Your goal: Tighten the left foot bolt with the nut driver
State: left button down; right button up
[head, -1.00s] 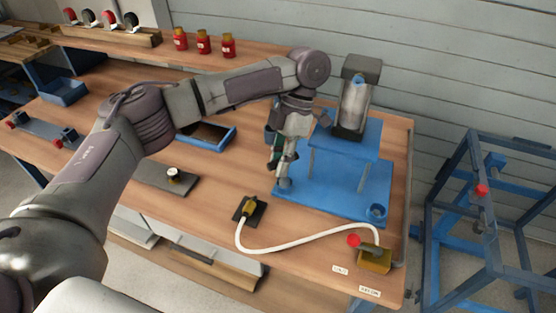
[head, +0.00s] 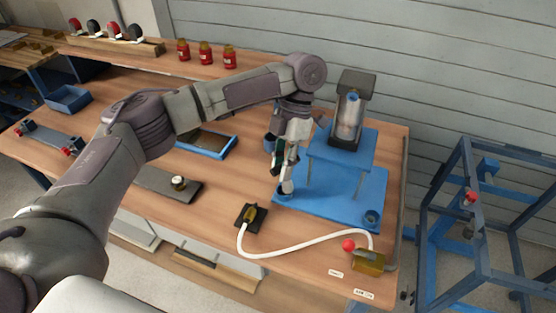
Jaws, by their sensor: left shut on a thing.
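My left gripper (head: 284,163) points down over the left front corner of the blue fixture base (head: 330,198). It is shut on the nut driver (head: 287,186), a pale grey shaft that shows below the fingers and stands nearly upright. The driver's lower end is at the left foot (head: 281,196) of the base; the left bolt itself is hidden, and I cannot tell whether the driver is seated on it. The right foot (head: 372,217) shows as a round blue boss with a dark centre. My right gripper is not in view.
A white hose (head: 295,252) runs in front of the base from a dark block (head: 251,216) to a brass block (head: 369,261) with a red knob. A clamp plate (head: 165,184) and a blue tray (head: 208,144) lie left. A blue frame (head: 480,210) stands right.

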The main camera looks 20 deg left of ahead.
aim_at(284, 193)
pick_arm(q)
jog(key=n+h+p, duration=0.1)
jog(key=n+p, duration=0.2)
jog(key=n+h+p, duration=0.1)
jog(key=n+p, duration=0.2)
jog(key=d+n+t+h+p, duration=0.1)
jog(key=n+p, duration=0.2)
jog(key=p, duration=0.1)
jog(key=shift+w+r+n+h, duration=0.1)
jog(key=shift+w+n+h, duration=0.2)
jog(key=shift+h, duration=0.1)
jog(key=n+t+p, duration=0.1)
jog(key=n+p, duration=0.2)
jog(key=n+t+h+p, duration=0.1)
jog(key=n+t+p, duration=0.1)
jog(key=n+p, duration=0.2)
jog(key=d+n+t+p, duration=0.1)
jog(key=n+p, duration=0.3)
jog(key=shift+s+h, duration=0.1)
jog(key=shift+h, duration=0.3)
jog(key=shift+f+n+t+p, duration=0.2)
jog(key=shift+n+t+p, duration=0.35)
jog(key=shift+n, duration=0.35)
jog(key=shift+s+a+f, duration=0.2)
jog(key=shift+a+f, duration=0.05)
jog(key=shift+f+b, duration=0.75)
jog(key=shift+f, duration=0.1)
